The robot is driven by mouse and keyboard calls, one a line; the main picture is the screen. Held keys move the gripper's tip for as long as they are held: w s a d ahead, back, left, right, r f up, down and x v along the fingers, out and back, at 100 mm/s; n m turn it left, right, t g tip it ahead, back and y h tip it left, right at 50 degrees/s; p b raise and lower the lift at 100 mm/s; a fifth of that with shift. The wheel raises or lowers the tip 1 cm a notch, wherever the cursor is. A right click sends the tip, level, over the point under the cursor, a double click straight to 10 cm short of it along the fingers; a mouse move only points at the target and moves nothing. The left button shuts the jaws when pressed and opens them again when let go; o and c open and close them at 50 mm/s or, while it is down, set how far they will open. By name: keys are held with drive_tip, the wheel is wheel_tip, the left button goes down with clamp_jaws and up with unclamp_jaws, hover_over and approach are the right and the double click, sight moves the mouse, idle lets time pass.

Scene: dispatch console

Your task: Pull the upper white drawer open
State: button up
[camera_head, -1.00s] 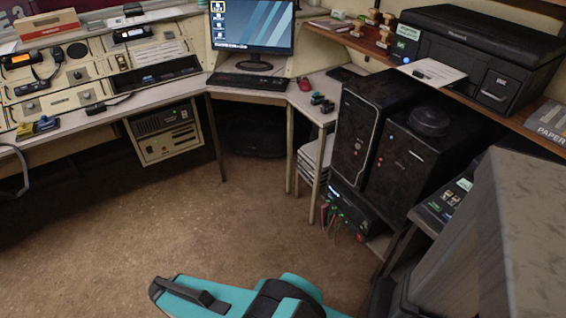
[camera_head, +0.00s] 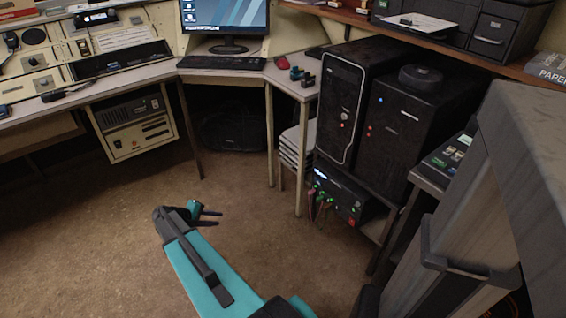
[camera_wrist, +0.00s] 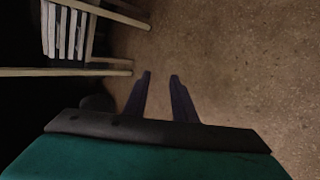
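No front is plainly recognisable as the upper white drawer. A pale grey cabinet (camera_head: 462,218) stands close at the right edge of the head view, with a dark handle-like bar (camera_head: 468,272) low on its face. I cannot tell whether this face is the drawer, and its lower part is cut off. My gripper (camera_head: 214,218) is in front of the desk, over the bare floor, well left of the cabinet. In the wrist view my gripper (camera_wrist: 161,76) has its two fingers apart with only floor between them. It is open and empty.
Black computer towers (camera_head: 345,110) stand on a low shelf left of the cabinet, above a device with cables (camera_head: 335,195). A white stack (camera_head: 297,147) sits between desk legs. A cream unit (camera_head: 135,125) hangs under the desk. The brown floor (camera_head: 110,240) is open.

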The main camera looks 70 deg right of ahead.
drive_tip(key=s+d+r+m+g+h+b, duration=0.1)
drive_tip(key=s+d+r+b, duration=0.1)
drive_tip(key=d, duration=0.8)
drive_tip(key=s+d+r+m+g+h+b, duration=0.1)
drive_tip(key=s+d+r+h+b, duration=0.1)
drive_tip(key=d, duration=0.9)
drive_tip(key=s+d+r+m+g+h+b, duration=0.1)
drive_tip(key=s+d+r+b, duration=0.2)
drive_tip(key=d+r+b, duration=0.3)
drive_tip(key=d+b, duration=0.1)
drive_tip(key=d, duration=0.3)
drive_tip(key=shift+s+d+g+h, duration=0.2)
drive_tip(key=shift+d+g+h, duration=0.1)
drive_tip(key=shift+d+g, duration=0.1)
drive_tip(key=shift+f, duration=0.1)
drive_tip(key=b+x, duration=0.4)
drive_tip(key=x, duration=0.9)
drive_tip(key=shift+s+d+b, duration=0.2)
drive_tip(key=shift+d+b, duration=0.05)
drive_tip(key=shift+b, duration=0.1)
clamp_jaws()
